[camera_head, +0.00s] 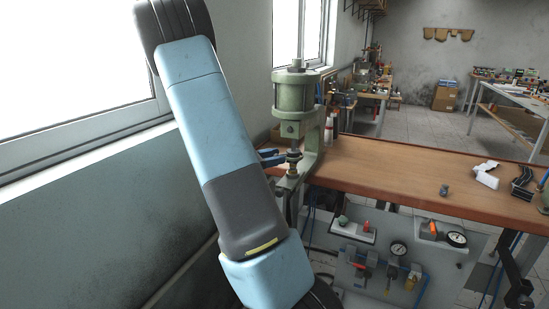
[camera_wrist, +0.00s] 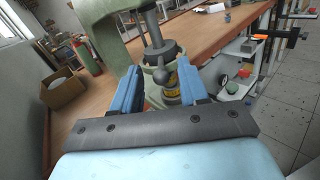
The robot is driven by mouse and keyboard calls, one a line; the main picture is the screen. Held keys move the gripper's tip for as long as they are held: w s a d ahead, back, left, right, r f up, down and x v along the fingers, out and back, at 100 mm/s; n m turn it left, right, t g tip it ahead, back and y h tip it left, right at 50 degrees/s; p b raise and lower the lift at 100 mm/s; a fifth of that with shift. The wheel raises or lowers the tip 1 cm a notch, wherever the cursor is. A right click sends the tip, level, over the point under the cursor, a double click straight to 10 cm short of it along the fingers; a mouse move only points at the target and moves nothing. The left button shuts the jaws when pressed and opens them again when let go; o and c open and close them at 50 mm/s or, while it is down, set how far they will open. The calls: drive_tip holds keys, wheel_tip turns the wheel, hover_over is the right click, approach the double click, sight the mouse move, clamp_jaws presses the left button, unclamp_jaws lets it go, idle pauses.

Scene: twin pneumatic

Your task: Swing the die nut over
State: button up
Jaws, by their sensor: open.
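A green pneumatic press (camera_head: 297,95) stands at the left end of the wooden bench. Under its ram is a dark round collar (camera_wrist: 160,53), which I take to be the die nut; it also shows in the head view (camera_head: 294,156). A grey ball knob (camera_wrist: 160,76) sticks out from it toward the wrist camera. My gripper (camera_wrist: 160,68) is open, its blue fingers on either side of the knob with visible gaps. The fingers also show beside the press in the head view (camera_head: 270,157). Whether anything touches the knob is not clear. A yellowish part (camera_wrist: 173,92) lies below, partly hidden.
The press frame (camera_wrist: 103,32) rises close to my left finger. A cardboard box (camera_wrist: 64,92) and red and green cylinders (camera_wrist: 86,60) stand to the left. The bench (camera_head: 410,167) is clear to the right, up to a small grey part (camera_head: 444,190).

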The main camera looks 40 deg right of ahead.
clamp_jaws()
idle(0.3)
drive_tip(key=shift+w+r, duration=0.1)
